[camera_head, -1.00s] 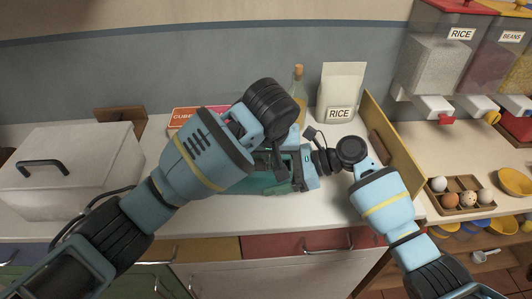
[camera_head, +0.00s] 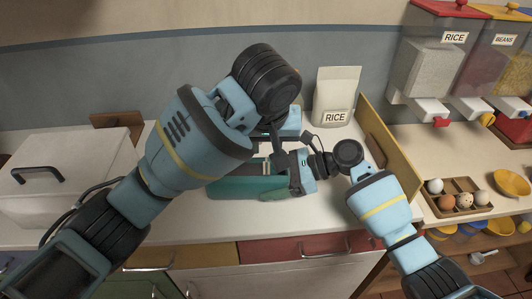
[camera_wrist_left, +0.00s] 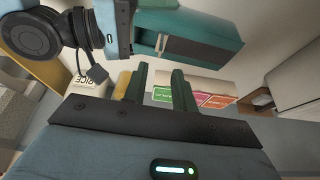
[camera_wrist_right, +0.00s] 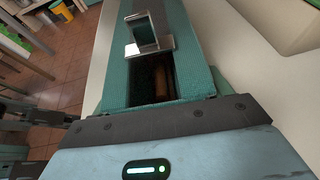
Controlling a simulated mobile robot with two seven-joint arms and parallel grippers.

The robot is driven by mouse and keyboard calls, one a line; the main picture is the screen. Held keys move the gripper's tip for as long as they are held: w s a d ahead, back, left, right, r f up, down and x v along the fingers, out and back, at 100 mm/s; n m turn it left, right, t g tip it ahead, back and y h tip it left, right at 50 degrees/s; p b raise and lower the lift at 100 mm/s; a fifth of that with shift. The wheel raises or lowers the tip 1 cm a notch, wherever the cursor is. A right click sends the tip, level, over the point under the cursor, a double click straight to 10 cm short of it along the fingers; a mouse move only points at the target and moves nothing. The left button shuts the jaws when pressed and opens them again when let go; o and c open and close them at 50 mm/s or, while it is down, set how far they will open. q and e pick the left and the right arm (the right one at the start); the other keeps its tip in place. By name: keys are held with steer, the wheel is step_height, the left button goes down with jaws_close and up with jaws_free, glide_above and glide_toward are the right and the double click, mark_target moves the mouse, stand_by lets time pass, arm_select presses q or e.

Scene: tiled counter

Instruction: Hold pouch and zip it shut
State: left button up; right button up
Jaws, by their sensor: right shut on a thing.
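The teal pouch (camera_head: 235,187) lies on the white counter, partly hidden by my left arm. It also shows in the left wrist view (camera_wrist_left: 205,25). In the right wrist view the pouch (camera_wrist_right: 119,88) has a dark open slot with a brownish thing inside. A metal zip slider (camera_wrist_right: 147,32) with a pull sits at the far end of that slot. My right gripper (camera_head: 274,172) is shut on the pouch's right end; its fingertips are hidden. My left gripper (camera_wrist_left: 160,88) is open and empty, with a gap between its fingers. It is above and behind the pouch, apart from it.
A white rice bag (camera_head: 335,96) stands behind, beside an upright yellowish board (camera_head: 391,145). A white lidded box (camera_head: 60,170) is at the left. An egg tray (camera_head: 458,198) and yellow bowl (camera_head: 511,183) are at the right. The counter's front strip is clear.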

arm_select(q)
steer(key=shift+v, duration=2.15)
steer(key=shift+a, duration=0.1)
steer(key=shift+c, duration=0.2)
steer(key=shift+w, duration=0.1)
steer(key=shift+c, duration=1.3)
steer(key=shift+w+a+f+n, duration=0.1)
steer(key=shift+a+f+n, duration=0.1)
steer(key=shift+n, duration=0.1)
steer(key=shift+c, duration=1.1)
steer(key=w+a+n+g+h, duration=0.1)
steer(key=n, duration=0.1)
steer(key=w+a+f+n+g+h, duration=0.1)
steer(key=a+n, duration=0.1)
steer(key=n, duration=0.1)
steer(key=w+a+f+n+g+h, duration=0.1)
steer(key=a+n, duration=0.1)
steer(key=shift+g, duration=0.3)
jaws_close()
steer(key=w+a+f+n+g+h, duration=0.1)
steer(key=w+a+n+h, duration=0.2)
steer(key=a+n+h, duration=0.2)
steer(key=shift+a+f+n+g+h, duration=0.35)
steer(key=shift+a+n, duration=1.35)
steer(key=shift+n, duration=1)
